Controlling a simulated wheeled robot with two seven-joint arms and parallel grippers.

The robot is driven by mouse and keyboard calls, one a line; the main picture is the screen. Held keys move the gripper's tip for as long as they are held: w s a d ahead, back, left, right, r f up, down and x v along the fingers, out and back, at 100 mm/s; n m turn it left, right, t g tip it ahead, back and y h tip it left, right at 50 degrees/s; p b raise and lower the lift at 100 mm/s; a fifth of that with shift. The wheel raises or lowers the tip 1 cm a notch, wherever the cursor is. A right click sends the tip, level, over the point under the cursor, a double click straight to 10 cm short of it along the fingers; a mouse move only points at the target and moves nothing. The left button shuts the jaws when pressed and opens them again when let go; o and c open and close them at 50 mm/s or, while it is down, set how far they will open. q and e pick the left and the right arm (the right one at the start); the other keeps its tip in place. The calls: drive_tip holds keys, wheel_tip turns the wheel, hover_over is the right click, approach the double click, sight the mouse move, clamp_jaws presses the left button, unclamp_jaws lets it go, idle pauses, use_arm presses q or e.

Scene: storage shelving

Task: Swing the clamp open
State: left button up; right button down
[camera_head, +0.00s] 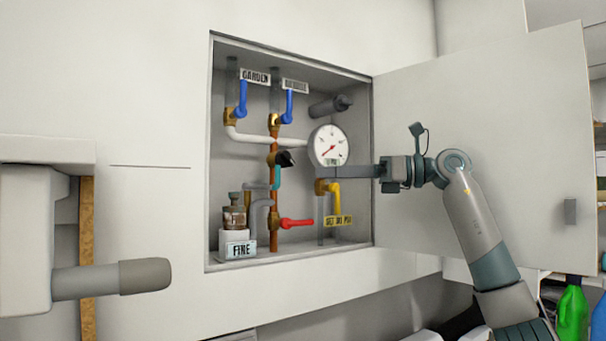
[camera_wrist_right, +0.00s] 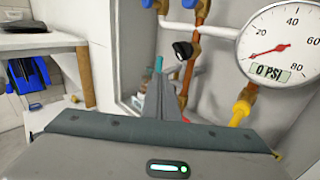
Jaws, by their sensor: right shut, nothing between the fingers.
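My right gripper (camera_head: 350,171) reaches in from the right, shut and empty, its long fingers pointing left into the wall cabinet (camera_head: 291,255). In the head view the fingertips overlap the area just below the round gauge. In the right wrist view the closed fingers (camera_wrist_right: 158,95) point at the pipes. A black-handled fitting (camera_head: 285,158) sits on the copper pipe, left of the fingertips and apart from them in the head view; it also shows in the wrist view (camera_wrist_right: 182,50). I cannot tell for sure whether it is the clamp. My left gripper is not seen.
The gauge (camera_head: 328,146) reads 0 PSI. Blue valves (camera_head: 242,98), a red lever (camera_head: 297,223) and a yellow valve (camera_head: 336,196) crowd the cabinet. Its door (camera_head: 500,130) stands open behind my right arm. A grey rounded bar (camera_head: 110,278) juts out at left.

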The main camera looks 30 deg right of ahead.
sight(279, 173)
drive_tip(key=s+a+m+t+h, duration=0.2)
drive_tip(key=a+m, duration=0.3)
drive_tip(key=m, duration=0.6)
drive_tip(key=s+a+m+t+h, duration=0.2)
drive_tip(key=a+m+h, duration=0.2)
drive_tip(key=m, duration=0.7)
drive_tip(key=shift+a, duration=0.55)
drive_tip(key=p+x, duration=0.6)
drive_tip(key=x, duration=0.4)
drive_tip(key=d+p, duration=0.2)
drive_tip(key=d, duration=0.2)
drive_tip(key=shift+d+f, duration=0.15)
drive_tip(key=shift+w, duration=0.1)
